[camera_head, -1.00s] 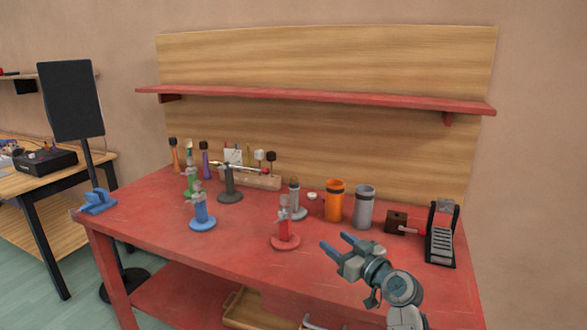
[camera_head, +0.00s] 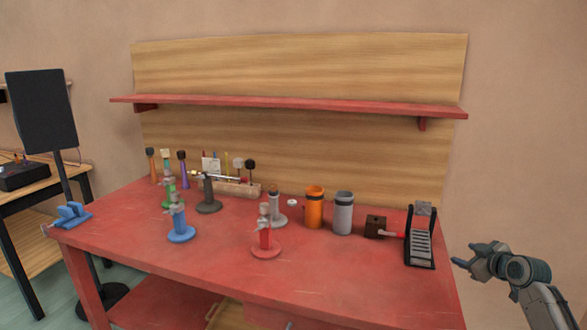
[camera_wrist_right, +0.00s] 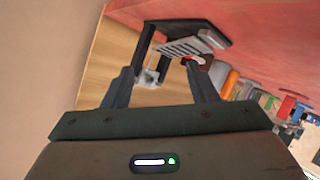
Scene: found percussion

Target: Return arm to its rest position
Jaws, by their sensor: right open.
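My right gripper (camera_head: 466,254) is open and empty. It is in the air just past the right end of the red workbench (camera_head: 190,264) in the head view, to the right of the black metal stand (camera_head: 420,237). Its two dark fingers are spread in the right wrist view (camera_wrist_right: 160,85), with the black stand (camera_wrist_right: 185,45) beyond them. Nothing is between the fingers. My left gripper and arm do not show.
On the bench stand a red holder (camera_head: 265,238), a blue holder (camera_head: 179,220), an orange cup (camera_head: 314,208), a grey cup (camera_head: 343,213) and a dark brown block (camera_head: 375,227). A red shelf (camera_head: 290,106) runs above. Free floor lies right of the bench.

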